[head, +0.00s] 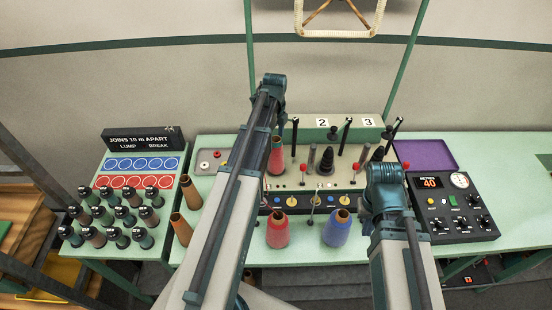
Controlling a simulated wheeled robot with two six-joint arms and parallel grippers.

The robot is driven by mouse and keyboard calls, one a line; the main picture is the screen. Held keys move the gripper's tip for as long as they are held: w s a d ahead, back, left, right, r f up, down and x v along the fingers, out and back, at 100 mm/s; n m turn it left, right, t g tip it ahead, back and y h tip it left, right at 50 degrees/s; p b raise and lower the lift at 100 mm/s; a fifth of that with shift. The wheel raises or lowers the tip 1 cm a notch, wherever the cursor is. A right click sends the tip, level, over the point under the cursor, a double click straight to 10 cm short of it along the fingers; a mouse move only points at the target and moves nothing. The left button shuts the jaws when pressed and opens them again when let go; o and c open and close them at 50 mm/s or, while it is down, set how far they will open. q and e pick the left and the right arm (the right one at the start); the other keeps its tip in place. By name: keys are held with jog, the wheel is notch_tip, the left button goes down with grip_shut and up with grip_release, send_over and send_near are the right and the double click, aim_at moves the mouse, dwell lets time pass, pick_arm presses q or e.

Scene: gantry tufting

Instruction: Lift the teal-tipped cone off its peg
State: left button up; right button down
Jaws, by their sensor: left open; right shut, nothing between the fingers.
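A red cone (277,158) stands upright at the left of the peg panel, partly behind my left arm. I cannot make out a teal tip on any cone for certain. My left gripper (283,122) points down just above this red cone and is open; its fingers are small and dark, and I cannot tell if they touch the cone. My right gripper (366,214) is shut and empty, mostly hidden by its own wrist, to the right of a blue cone (337,230). Another red cone (278,232) stands to the left of the blue one, both at the front.
Two brown cones (190,194) stand left of my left arm. A rack of dark-capped bobbins (113,213) is at the left. A control box (452,205) and purple tray (425,154) are at the right.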

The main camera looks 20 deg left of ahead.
aim_at(276, 147)
pick_arm(q)
jog(key=shift+w+d+f+b, duration=0.1)
jog(key=shift+w+f+b, duration=0.1)
jog(key=shift+f+b, duration=1.15)
jog(key=shift+w+f+b, duration=0.15)
jog(key=shift+f+b, duration=1.15)
jog(key=shift+r, duration=0.1)
jog(key=shift+c, duration=0.3)
grip_shut()
